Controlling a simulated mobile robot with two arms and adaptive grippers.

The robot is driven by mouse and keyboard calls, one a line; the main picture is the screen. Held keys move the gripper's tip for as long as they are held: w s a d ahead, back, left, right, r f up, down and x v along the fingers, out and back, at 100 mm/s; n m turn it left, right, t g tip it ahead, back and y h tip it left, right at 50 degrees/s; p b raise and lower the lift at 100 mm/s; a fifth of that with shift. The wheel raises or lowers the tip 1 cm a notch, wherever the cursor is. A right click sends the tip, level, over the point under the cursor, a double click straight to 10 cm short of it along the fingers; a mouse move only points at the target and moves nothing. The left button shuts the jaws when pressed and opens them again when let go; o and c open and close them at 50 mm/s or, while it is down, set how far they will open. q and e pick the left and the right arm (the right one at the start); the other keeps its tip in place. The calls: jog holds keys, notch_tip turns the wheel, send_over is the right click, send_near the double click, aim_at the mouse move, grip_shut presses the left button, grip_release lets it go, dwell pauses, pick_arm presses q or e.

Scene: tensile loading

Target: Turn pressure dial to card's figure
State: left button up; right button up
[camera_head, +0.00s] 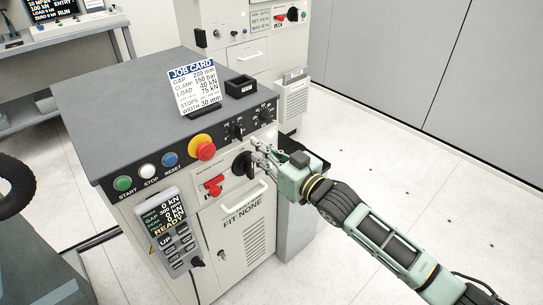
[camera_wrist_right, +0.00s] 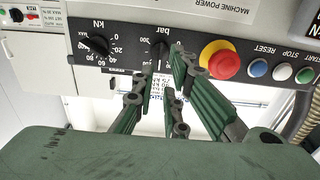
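The pressure dial (camera_head: 238,130), marked bar, is a black knob on the sloped front of the grey console. It also shows in the right wrist view (camera_wrist_right: 160,50), just beyond my fingertips; the exact pointer setting is hard to read. The job card (camera_head: 196,86) stands on the console top and reads CLAMP 150 bar. My right gripper (camera_head: 262,153) is in front of the panel, below and right of the dial. In the wrist view its fingers (camera_wrist_right: 163,68) are apart, with nothing held between them; contact with the dial cannot be told. My left gripper is out of view.
A kN dial (camera_head: 265,112) sits beside the pressure dial. A red emergency button (camera_head: 202,147) on a yellow collar is on its other side. A black rotary switch (camera_head: 243,165) and red handle (camera_head: 214,186) are on the front. A pendant (camera_head: 170,231) hangs there. Floor at right is clear.

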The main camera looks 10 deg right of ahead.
jog(key=v, duration=0.3)
jog(key=shift+s+d, duration=0.15)
jog(key=shift+s, duration=0.1)
jog(key=w+d+f+m+g+h, duration=0.1)
jog(key=d+f+m+h, duration=0.35)
jog(key=f, duration=1.45)
jog(key=s+d+f+g+h, duration=0.1)
jog(key=s+d+f, duration=0.25)
jog(key=f, duration=0.35)
jog(key=s+d+f+g+h, duration=0.2)
jog(key=s+d+f, duration=0.15)
jog(key=f, duration=0.45)
jog(key=s+d+f+g+h, duration=0.1)
jog(key=s+d+f, duration=0.25)
jog(key=f, duration=0.35)
jog(key=s+d+f+g+h, duration=0.1)
jog(key=s+f+g, duration=0.1)
jog(key=s+f, duration=0.7)
jog(key=s+d+f+g+h, duration=0.1)
jog(key=s+f+g, duration=0.1)
jog(key=s+f, duration=0.7)
jog(key=s+f+g, duration=0.2)
jog(key=s, duration=1.1)
jog(key=s+f+g, duration=0.2)
jog(key=s+f, duration=0.1)
jog(key=s, duration=1)
jog(key=shift+s+g, duration=0.25)
jog(key=shift+g, duration=0.05)
